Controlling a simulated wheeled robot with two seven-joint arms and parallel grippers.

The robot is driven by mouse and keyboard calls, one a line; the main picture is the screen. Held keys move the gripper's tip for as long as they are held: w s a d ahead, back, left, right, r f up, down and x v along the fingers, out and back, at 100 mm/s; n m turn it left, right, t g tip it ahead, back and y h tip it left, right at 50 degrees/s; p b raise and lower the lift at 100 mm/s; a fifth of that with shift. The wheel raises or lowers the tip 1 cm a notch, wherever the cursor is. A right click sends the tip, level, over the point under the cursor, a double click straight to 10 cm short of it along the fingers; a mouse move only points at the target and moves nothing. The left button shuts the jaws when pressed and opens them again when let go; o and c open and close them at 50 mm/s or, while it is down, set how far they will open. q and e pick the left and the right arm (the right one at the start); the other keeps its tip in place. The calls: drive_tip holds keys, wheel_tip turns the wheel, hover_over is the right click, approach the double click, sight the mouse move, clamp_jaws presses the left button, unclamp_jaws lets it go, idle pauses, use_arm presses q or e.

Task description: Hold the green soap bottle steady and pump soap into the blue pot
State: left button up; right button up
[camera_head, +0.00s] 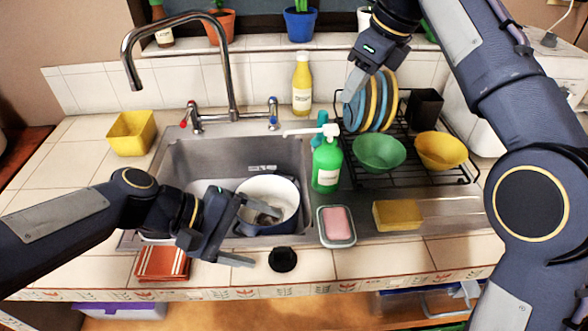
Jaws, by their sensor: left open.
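The green soap bottle (327,166) stands upright at the right edge of the sink, with its white pump spout pointing left. The blue pot (285,187), white inside, sits in the sink left of the bottle; something greyish shows inside it. My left gripper (262,238) is open at the pot's front left, one finger over the pot and the other near the counter's front. It is apart from the bottle. My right gripper (352,88) is raised above and right of the bottle, in front of the plates. Its jaw opening is not clear from this angle.
A dish rack holding plates (381,103), a green bowl (379,153) and a yellow bowl (440,150) is on the right. The faucet (230,80) arches over the sink. A yellow bottle (302,85) stands behind.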

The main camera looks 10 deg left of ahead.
use_arm(q)
drive_tip(key=w+d+n+h, duration=0.4)
drive_tip(key=w+n, duration=0.2)
drive_tip(key=w, duration=0.3)
drive_tip(key=n+t+h, duration=0.2)
drive_tip(key=n+t, duration=0.3)
drive_tip(key=n, duration=0.3)
approach(324, 168)
drive_tip(key=w+f, duration=0.1)
drive_tip(key=w+d, duration=0.1)
drive_tip(key=w+d+f, duration=0.1)
drive_tip(key=w, duration=0.1)
drive_tip(key=shift+f, duration=0.3)
drive_tip(key=x, duration=0.8)
drive_tip(key=shift+c, duration=0.4)
